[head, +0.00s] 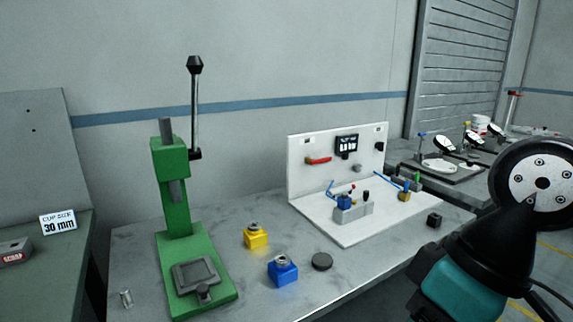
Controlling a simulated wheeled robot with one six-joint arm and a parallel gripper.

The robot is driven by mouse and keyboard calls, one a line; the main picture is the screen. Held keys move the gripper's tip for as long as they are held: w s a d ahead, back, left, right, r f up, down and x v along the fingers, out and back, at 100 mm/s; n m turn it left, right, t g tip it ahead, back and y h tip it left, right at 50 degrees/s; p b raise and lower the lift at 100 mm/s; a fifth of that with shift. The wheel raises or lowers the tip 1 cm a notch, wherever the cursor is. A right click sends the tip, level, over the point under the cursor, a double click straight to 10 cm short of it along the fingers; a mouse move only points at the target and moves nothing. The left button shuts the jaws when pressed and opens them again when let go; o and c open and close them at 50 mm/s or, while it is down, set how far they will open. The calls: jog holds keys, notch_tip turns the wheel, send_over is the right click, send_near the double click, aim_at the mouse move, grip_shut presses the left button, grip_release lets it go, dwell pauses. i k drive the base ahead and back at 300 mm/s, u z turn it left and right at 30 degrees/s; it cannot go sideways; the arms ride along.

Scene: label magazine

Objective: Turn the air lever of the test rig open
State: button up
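The test rig (305,185) is a white L-shaped board with an upright back panel and a flat base, standing on the grey bench. A red lever (319,160) sits on the left of the back panel and lies nearly level. Which lever is the air lever is not marked legibly. A dark display (347,143) is to its right. A grey block (352,212) with small red and black knobs is on the base, beside blue fittings. My gripper is not in view; only part of my arm shows at the right.
A green lever press (180,210) stands at the bench's left. A yellow block (256,237), a blue block (283,270), a dark disc (322,262) and a small black cube (434,220) lie around the rig. The bench's front right is mostly clear.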

aim_at(308, 160)
jog(key=u, duration=0.05)
jog(key=k, duration=0.5)
jog(key=z, duration=0.7)
jog(key=i, duration=1.5)
jog(key=u, duration=0.4)
